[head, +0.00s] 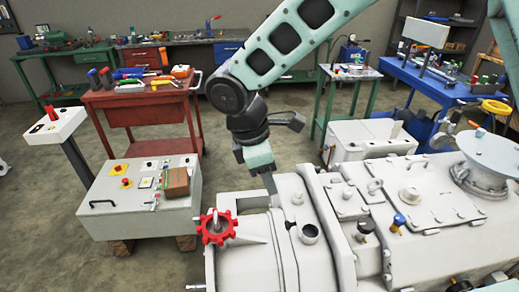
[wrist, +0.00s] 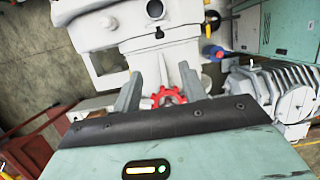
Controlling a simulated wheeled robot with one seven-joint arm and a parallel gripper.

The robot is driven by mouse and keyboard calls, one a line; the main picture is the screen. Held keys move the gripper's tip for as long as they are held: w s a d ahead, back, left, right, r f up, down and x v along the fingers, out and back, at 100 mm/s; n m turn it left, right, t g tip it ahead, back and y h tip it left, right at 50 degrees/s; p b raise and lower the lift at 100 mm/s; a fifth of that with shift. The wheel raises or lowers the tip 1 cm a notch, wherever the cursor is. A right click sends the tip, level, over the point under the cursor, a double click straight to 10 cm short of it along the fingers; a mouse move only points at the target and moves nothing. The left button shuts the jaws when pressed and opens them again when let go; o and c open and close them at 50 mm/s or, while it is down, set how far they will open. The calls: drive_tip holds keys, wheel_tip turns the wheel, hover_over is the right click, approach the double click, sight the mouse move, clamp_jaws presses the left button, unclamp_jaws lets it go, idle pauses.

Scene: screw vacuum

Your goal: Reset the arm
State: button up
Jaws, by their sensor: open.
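My arm (head: 285,45) reaches in from the upper right of the head view and bends down at a dark grey joint. My gripper (head: 269,184) points down over the near left part of the large white machine (head: 385,235), behind and right of the red handwheel (head: 216,227). In the wrist view the two grey fingers of my gripper (wrist: 160,86) stand apart with nothing held between them. The red handwheel (wrist: 168,96) shows between and beyond the fingers there. From these views I cannot tell whether the fingertips touch the machine.
A white control box (head: 140,195) with buttons and a brown block stands left of the machine. A red tool cart (head: 145,100) is behind it. A green stand (head: 345,75) and blue bench (head: 440,85) are behind the machine. Open floor (head: 290,150) lies between.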

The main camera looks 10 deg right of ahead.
drive_tip(key=s+d+r+m+y, duration=0.2)
drive_tip(key=s+m, duration=0.3)
drive_tip(key=s, duration=0.5)
drive_tip(key=s+d+r+m+y, duration=0.1)
drive_tip(key=s+d+m, duration=0.3)
drive_tip(key=s, duration=0.6)
drive_tip(key=shift+d+r+m+y, duration=0.4)
drive_tip(key=shift+r+m, duration=0.2)
drive_tip(key=shift+r, duration=0.05)
drive_tip(key=shift+c, duration=0.6)
drive_tip(key=shift+a, duration=0.15)
